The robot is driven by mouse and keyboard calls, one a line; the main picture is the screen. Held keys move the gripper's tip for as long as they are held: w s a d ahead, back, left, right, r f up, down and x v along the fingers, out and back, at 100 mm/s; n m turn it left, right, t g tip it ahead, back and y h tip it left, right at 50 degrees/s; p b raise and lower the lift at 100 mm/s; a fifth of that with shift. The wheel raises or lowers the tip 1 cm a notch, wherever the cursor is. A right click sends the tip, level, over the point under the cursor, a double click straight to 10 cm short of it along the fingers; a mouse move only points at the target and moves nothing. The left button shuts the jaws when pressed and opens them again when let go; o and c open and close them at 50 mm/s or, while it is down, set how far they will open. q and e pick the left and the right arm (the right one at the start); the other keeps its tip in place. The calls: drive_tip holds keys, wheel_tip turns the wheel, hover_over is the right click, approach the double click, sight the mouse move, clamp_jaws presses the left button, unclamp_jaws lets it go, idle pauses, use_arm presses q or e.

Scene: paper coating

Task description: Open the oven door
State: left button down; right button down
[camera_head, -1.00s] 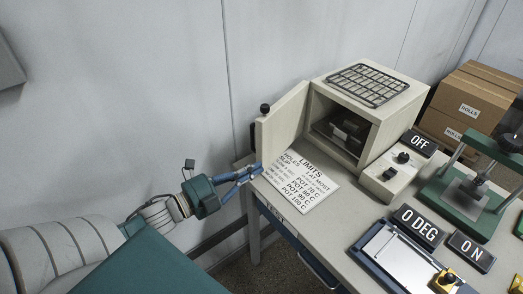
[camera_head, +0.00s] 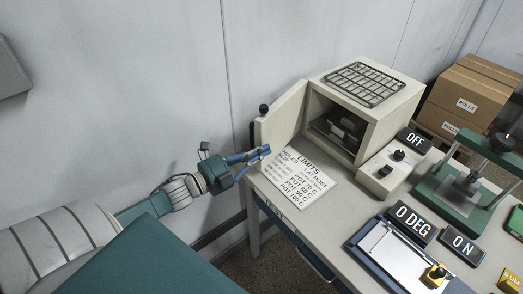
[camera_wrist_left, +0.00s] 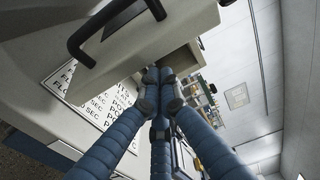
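The beige oven (camera_head: 385,110) stands at the back of the table. Its door (camera_head: 281,117) is swung wide open to the left, leaving the dark inside in view. The door's black handle (camera_head: 263,109) shows only at its top in the head view; the wrist view shows a black bar handle (camera_wrist_left: 88,45) on a beige panel. My left gripper (camera_head: 266,151) has blue fingers just below the door's lower edge, at the table's left edge. Its fingertips (camera_wrist_left: 160,77) are together in the wrist view, with nothing seen between them. My right gripper is not in view.
A LIMITS sign (camera_head: 298,180) lies on the table before the oven. A control box (camera_head: 390,165), an OFF sign (camera_head: 413,141) and a green press (camera_head: 465,190) stand to the right. A wire rack (camera_head: 368,84) lies on the oven. The wall is behind the door.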

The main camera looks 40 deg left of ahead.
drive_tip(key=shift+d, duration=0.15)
use_arm(q)
drive_tip(key=a+b, duration=0.1)
drive_tip(key=a, duration=0.6)
drive_tip(key=shift+w, duration=0.2)
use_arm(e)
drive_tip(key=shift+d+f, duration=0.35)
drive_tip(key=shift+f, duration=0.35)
use_arm(q)
drive_tip(key=shift+d, duration=0.1)
